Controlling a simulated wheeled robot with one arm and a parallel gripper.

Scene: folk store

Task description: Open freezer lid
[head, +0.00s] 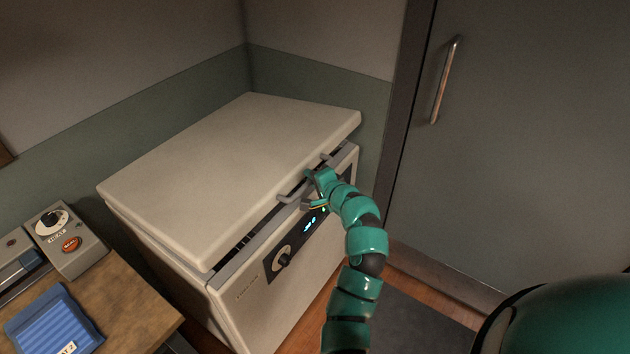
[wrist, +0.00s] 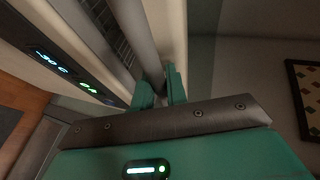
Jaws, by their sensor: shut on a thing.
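The chest freezer (head: 262,322) stands in the corner with its pale lid (head: 230,165) on top. The lid is raised a little at the front, with a narrow dark gap showing below its front edge. A grey handle bar (head: 290,194) runs along the lid's front. My gripper (head: 310,179) is shut on the handle near its middle. In the wrist view, the teal fingers (wrist: 160,90) close around the grey bar (wrist: 135,35); the exact contact is partly hidden.
A control panel (head: 283,261) with a knob and lit display is on the freezer's front. A wooden counter (head: 140,310) at lower left holds a grey device (head: 65,238) and a blue ribbed item (head: 52,318). A grey door (head: 530,130) with a metal handle is at right.

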